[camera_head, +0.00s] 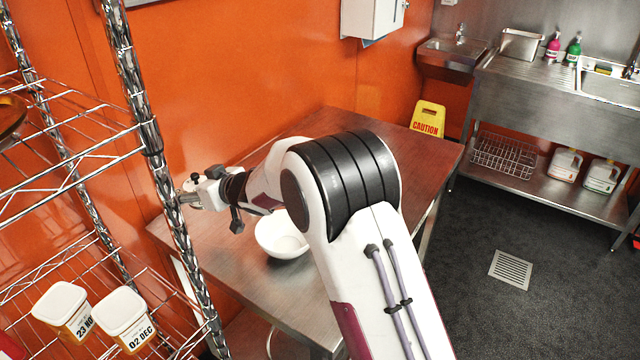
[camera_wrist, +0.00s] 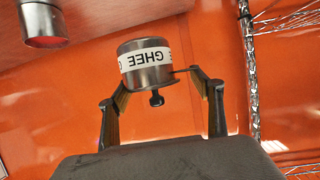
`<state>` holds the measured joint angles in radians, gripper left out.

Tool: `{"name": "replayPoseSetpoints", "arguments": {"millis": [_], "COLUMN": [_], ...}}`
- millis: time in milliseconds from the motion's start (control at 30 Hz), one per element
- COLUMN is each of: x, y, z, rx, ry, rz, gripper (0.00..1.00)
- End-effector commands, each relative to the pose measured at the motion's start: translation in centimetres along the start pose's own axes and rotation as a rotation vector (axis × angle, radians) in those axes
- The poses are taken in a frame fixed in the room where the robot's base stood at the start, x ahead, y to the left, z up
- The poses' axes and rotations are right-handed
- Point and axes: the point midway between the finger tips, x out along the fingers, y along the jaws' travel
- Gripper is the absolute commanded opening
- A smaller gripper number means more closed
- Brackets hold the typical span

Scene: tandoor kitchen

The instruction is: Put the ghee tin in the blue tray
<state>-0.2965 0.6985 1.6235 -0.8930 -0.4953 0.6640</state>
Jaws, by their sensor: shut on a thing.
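The ghee tin (camera_wrist: 146,75) is a dark metal tin with a white band lettered GHEE, upside down in the wrist view, and a small knob toward my palm. My gripper (camera_wrist: 157,82) is shut on it, one finger on each side. In the head view my gripper (camera_head: 192,193) is at the left, above the far left part of the steel table (camera_head: 285,318), partly behind a chrome rack post. The tin cannot be made out clearly there. No blue tray is in sight in either view.
A white bowl (camera_head: 283,243) stands on the table, by my arm. A wire rack (camera_head: 150,135) with lidded white tubs (camera_head: 122,312) is at the left, close to my gripper. Another metal cylinder (camera_wrist: 45,25) shows in the wrist view. The orange wall is behind.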

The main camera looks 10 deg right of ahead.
Motion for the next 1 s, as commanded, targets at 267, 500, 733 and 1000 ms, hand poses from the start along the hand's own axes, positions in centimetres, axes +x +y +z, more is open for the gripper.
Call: {"name": "replayPoseSetpoints", "arguments": {"millis": [267, 500, 733, 1000], "x": [-1.3, -4.1, -7.7, -12.7], "y": [4.2, 10.9, 17.8, 25.1], "z": [0.2, 1.1, 2.3, 4.1], "rx": [0.020, 0.055, 0.094, 0.139], "ry": [0.005, 0.006, 0.008, 0.009], "rz": [0.052, 0.139, 0.231, 0.339], "gripper": [0.35, 0.35, 0.35, 0.35]}}
